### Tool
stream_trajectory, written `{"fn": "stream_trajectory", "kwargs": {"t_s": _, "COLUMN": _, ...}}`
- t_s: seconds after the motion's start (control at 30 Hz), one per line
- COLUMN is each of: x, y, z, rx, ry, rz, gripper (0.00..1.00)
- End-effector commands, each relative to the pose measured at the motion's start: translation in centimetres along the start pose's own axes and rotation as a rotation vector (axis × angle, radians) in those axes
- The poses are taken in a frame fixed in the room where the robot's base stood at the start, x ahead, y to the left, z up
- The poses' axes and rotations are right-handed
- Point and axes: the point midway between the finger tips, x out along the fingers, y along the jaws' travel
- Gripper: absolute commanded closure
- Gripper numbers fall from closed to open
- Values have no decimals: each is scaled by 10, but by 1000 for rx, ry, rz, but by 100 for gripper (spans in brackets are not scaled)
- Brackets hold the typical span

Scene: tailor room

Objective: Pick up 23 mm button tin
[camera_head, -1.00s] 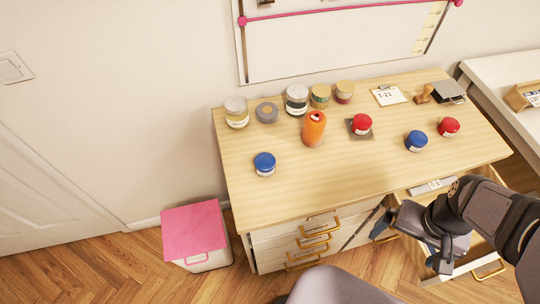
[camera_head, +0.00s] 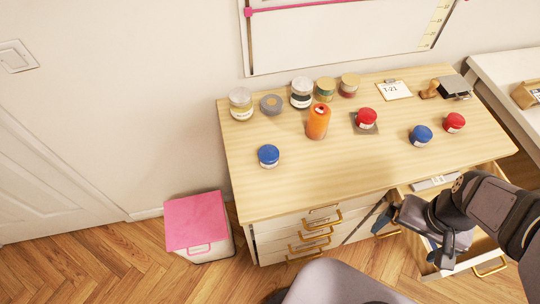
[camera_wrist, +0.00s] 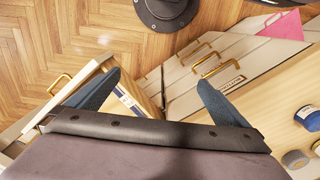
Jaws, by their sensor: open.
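Several small round tins stand on the wooden table; their sizes are too small to read, so I cannot tell which is the 23 mm one. There is a blue-lidded tin (camera_head: 268,156) at front left, a red-lidded tin (camera_head: 366,118) on a grey square, another blue-lidded tin (camera_head: 421,135) and another red-lidded tin (camera_head: 455,122) on the right. My gripper (camera_head: 412,238) is open, in front of the table's right part, beside an open drawer and apart from the tins. In the wrist view its two fingers (camera_wrist: 158,82) are spread with nothing between them.
Jars, an orange spool (camera_head: 318,121), a card on a clipboard (camera_head: 394,90) and a stamp (camera_head: 429,90) stand along the table's back. The open drawer (camera_head: 435,183) juts out at the right. A pink-lidded bin (camera_head: 196,222) stands on the floor. The table's front middle is clear.

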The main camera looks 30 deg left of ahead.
Motion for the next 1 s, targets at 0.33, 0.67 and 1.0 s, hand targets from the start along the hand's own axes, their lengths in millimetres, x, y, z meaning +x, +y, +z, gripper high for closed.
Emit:
{"fn": "stream_trajectory", "kwargs": {"t_s": 0.33, "x": 0, "y": 0, "z": 0, "rx": 0, "ry": 0, "rz": 0, "gripper": 35}}
{"fn": "stream_trajectory", "kwargs": {"t_s": 0.67, "x": -1, "y": 0, "z": 0, "rx": 0, "ry": 1, "rz": 0, "gripper": 35}}
{"fn": "stream_trajectory", "kwargs": {"t_s": 1.0, "x": -40, "y": 0, "z": -2, "rx": 0, "ry": 7, "rz": 0, "gripper": 35}}
